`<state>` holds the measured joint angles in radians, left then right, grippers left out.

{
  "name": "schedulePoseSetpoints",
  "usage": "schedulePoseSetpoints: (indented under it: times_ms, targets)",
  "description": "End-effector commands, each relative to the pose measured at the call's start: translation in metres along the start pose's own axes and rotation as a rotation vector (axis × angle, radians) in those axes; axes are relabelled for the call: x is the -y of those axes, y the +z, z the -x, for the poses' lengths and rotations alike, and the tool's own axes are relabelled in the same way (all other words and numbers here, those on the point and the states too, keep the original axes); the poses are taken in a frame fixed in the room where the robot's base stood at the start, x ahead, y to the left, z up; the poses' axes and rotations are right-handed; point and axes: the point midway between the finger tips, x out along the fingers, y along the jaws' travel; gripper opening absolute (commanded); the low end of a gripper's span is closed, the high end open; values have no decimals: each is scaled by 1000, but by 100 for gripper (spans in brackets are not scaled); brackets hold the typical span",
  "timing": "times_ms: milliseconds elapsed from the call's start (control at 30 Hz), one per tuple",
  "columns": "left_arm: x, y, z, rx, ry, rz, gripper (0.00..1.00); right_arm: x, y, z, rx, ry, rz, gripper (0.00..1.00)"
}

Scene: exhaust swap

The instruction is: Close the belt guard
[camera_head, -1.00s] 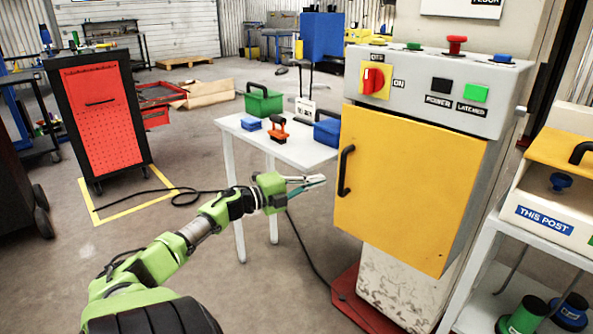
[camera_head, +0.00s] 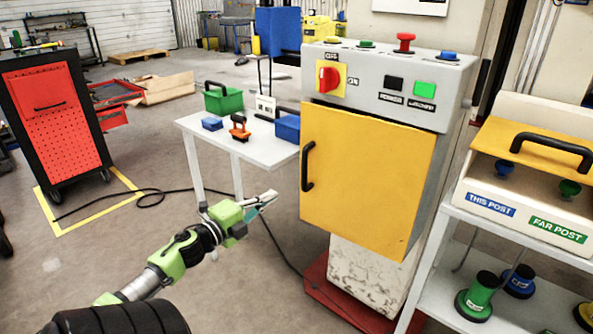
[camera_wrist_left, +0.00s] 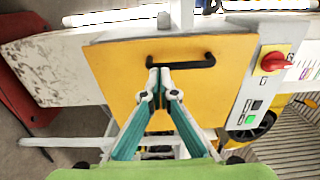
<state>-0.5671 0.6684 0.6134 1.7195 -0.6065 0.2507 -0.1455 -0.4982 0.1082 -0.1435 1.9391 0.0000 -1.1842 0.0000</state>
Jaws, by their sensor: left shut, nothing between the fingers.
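The yellow guard panel (camera_head: 366,180) covers the front of the grey machine cabinet (camera_head: 455,120). It looks flat against the cabinet front; I cannot tell whether a small gap is left. Its upright black handle (camera_head: 307,166) is on its left edge. My left gripper (camera_head: 268,199) is shut and empty, left of and a little below that handle, apart from it. In the left wrist view the shut fingertips (camera_wrist_left: 160,84) appear in front of the yellow panel (camera_wrist_left: 115,75), close to the black handle (camera_wrist_left: 181,61) in the picture. My right gripper is out of view.
A white table (camera_head: 262,150) with a green box (camera_head: 223,98) stands left of the cabinet. A white shelf cart (camera_head: 455,212) on the right carries a unit with a yellow handled cover (camera_head: 530,143). A cable (camera_head: 275,245) runs across the floor. A red base (camera_head: 335,305) lies below the cabinet.

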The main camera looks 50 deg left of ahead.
Motion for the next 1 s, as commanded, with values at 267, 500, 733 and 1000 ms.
schedulePoseSetpoints:
  times_ms: [267,500,733,1000]
  targets:
    - [7,-18,10,100,-4,7,0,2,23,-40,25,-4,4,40]
    - [7,-16,-14,103,-7,2,0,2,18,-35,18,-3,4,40]
    - [7,-10,-61,102,-7,2,0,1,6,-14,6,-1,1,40]
    - [7,-6,-105,103,-6,3,0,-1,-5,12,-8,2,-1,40]
